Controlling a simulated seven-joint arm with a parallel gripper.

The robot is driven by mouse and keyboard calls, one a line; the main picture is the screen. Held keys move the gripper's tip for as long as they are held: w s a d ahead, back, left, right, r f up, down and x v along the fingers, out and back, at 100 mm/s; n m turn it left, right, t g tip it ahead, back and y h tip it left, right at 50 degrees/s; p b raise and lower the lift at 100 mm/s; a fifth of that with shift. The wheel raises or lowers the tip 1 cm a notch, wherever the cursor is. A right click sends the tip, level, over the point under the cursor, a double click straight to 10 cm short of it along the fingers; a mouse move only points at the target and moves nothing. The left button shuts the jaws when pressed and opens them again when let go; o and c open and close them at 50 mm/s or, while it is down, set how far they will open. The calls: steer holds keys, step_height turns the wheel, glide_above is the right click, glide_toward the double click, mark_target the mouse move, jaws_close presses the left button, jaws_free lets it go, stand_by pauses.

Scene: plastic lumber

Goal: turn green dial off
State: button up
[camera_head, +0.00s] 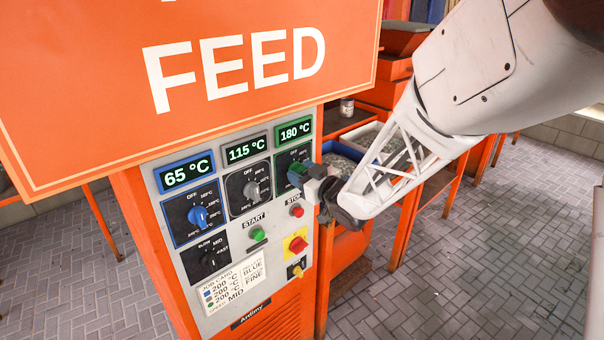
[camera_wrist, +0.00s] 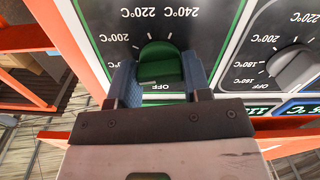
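The green dial (camera_wrist: 160,65) is a round green knob on a black scale plate with a green border. In the wrist view it appears upside down, with OFF below it and 200, 220 and 240 °C above. My gripper (camera_wrist: 161,84) has one blue-grey finger on each side of the knob, close against it; it looks shut on the knob. In the head view my gripper (camera_head: 306,173) covers most of the dial plate's lower right. The green-framed display (camera_head: 295,131) above it reads 180 °C.
Left of it are a grey dial (camera_head: 251,190) under a 115 °C display and a blue dial (camera_head: 198,215) under 65 °C. The orange FEED sign (camera_head: 130,130) overhangs the panel.

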steer(key=shift+c, duration=0.5)
steer(key=shift+n, duration=0.4)
steer(key=n, duration=1.1)
steer(key=shift+n, duration=0.3)
steer(key=n, duration=0.3)
steer(key=shift+n, duration=0.4)
